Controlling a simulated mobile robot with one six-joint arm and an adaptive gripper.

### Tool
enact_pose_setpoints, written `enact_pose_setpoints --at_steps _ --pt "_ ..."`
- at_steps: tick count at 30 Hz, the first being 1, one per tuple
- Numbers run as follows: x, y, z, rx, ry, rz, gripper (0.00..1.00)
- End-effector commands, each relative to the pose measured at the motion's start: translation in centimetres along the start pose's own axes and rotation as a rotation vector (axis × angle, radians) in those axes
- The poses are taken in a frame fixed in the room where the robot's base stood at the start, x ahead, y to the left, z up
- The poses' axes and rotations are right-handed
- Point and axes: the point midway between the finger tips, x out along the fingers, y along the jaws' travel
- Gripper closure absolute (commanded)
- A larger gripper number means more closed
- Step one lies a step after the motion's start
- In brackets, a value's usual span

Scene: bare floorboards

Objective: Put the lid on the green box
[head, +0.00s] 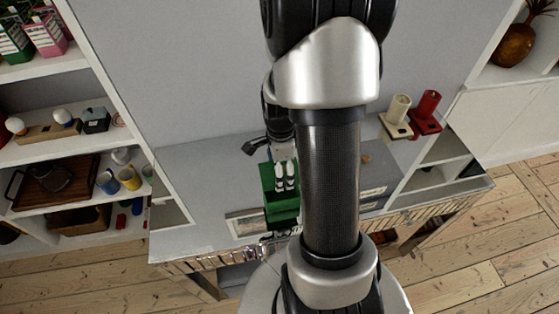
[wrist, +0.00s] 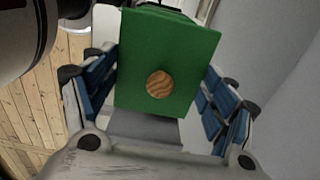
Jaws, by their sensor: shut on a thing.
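The green box (head: 283,215) stands on the grey counter in the head view, just left of my arm. My gripper (head: 286,186) is over it, fingers pointing down. In the wrist view, a flat green lid (wrist: 180,50) with a round wooden knob (wrist: 160,84) lies between the blue-padded fingers of my gripper (wrist: 160,95), which is shut on the lid across its width. A darker green edge shows behind the lid's top. I cannot tell whether the lid touches the box. My fingers and arm hide part of the box.
The grey counter (head: 190,190) is mostly clear left of the box. A cream holder (head: 398,115) and a red holder (head: 428,110) stand at its back right. A white shelf unit (head: 105,60) with mugs, boxes and trays is at the left. Walls stand behind.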

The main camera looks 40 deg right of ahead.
Motion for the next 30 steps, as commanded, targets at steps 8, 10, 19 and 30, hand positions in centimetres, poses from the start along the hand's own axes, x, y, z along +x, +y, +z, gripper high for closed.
enact_pose_setpoints --at_steps 8,10,19,30 --pt "0.2 0.3 0.0 0.0 0.0 0.0 0.41" --pt "0.2 0.3 0.0 0.0 0.0 0.0 0.41" --pt "0.8 0.3 0.0 0.0 0.0 0.001 0.41" --pt "4.0 0.3 0.0 0.0 0.0 0.001 0.41"
